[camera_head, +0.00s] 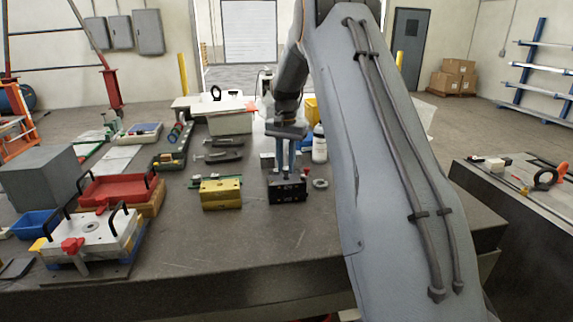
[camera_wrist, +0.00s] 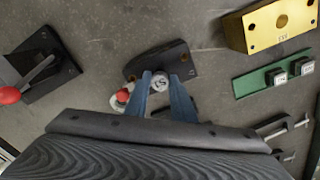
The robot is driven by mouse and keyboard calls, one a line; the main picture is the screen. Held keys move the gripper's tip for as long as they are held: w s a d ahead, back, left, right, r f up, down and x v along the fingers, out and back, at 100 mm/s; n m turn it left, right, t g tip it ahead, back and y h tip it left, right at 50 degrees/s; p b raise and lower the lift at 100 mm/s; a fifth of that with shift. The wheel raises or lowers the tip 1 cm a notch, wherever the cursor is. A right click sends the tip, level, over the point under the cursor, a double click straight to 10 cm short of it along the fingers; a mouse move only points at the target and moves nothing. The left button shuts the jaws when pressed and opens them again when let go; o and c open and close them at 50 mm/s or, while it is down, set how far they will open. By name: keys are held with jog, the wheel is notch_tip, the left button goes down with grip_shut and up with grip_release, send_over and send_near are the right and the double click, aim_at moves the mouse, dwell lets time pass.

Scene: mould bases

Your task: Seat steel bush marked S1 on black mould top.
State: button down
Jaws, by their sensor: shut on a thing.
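My gripper (camera_head: 285,172) points down at the black mould top (camera_head: 288,191) on the grey table. In the wrist view, its blue fingers (camera_wrist: 168,88) are shut on a small round steel bush (camera_wrist: 160,83), whose pale top face bears a mark that looks like S1, turned around. The bush is over the near edge region of the black mould top (camera_wrist: 178,60) in that view. I cannot tell whether it touches or sits in the mould. The fingers and bush hide part of the mould; the head view does not show the bush clearly.
A yellow mould block (camera_head: 221,194) stands left of the black one. A red-knobbed clamp (camera_wrist: 38,70) is at the wrist view's left. A grey ring (camera_head: 320,183) lies right.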

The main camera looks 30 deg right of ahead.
aim_at(286, 169)
jog(key=shift+f+b, duration=0.45)
jog(key=shift+f, duration=0.75)
dwell(0.5)
jog(key=c, duration=1.4)
grip_release()
jog(key=shift+c, duration=0.2)
notch_tip(286, 169, up, 8)
jog(key=b, duration=0.2)
jog(key=shift+b, duration=0.3)
jog(key=s+a+f+n, duration=0.3)
jog(key=s+a, duration=0.3)
jog(key=s, duration=0.5)
jog(key=s+a+f+n+t, duration=0.1)
jog(key=s+a+f+n, duration=0.2)
jog(key=s+a, duration=0.4)
jog(key=s+a+f+n, duration=0.4)
jog(key=s+a+f, duration=0.1)
jog(key=s, duration=0.9)
jog(key=shift+s+a+f, duration=0.3)
jog(key=shift+a, duration=0.55)
